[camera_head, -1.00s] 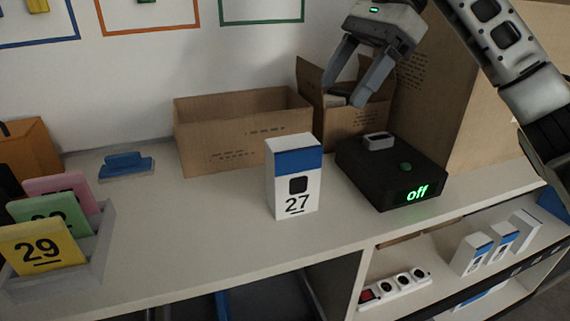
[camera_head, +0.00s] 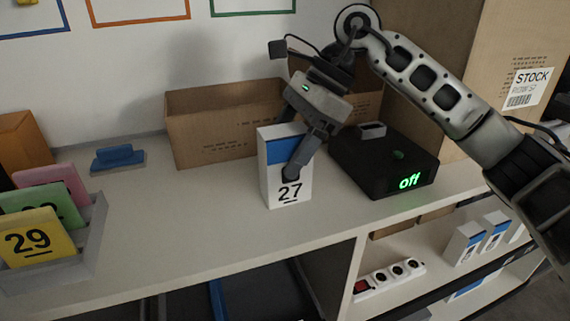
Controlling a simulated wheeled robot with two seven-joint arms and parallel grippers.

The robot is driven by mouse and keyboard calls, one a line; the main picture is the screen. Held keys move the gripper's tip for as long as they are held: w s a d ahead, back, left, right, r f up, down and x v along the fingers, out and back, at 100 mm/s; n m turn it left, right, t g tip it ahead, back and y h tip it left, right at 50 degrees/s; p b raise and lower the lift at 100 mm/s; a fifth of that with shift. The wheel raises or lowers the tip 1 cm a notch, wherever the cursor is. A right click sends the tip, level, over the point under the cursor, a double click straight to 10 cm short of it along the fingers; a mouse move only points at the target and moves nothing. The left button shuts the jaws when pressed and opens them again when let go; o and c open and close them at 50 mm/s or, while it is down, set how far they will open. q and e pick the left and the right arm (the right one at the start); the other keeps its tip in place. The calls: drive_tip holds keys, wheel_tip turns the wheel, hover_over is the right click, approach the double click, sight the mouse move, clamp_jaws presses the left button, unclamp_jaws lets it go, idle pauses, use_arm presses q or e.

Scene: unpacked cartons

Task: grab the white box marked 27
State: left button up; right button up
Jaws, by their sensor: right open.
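The white box marked 27 (camera_head: 272,184) stands upright on the counter, with a blue band near its top and a black number on its front. My right gripper (camera_head: 286,150) points down at the box from behind and above. One finger crosses in front of the box's front face and covers part of the blue band and the dark square. The other finger is mostly hidden behind the box's top. The jaws are open around the box; I cannot tell whether a finger touches it. My left gripper is not in view.
A black device reading "off" (camera_head: 384,165) stands close to the right of the box. An open brown carton (camera_head: 215,125) is behind it. A tray of numbered cards (camera_head: 88,245) is at left.

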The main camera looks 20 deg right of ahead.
drive_tip(key=shift+a+f, duration=0.2)
drive_tip(key=shift+f, duration=0.1)
drive_tip(key=c, duration=1.2)
drive_tip(key=shift+r, duration=0.1)
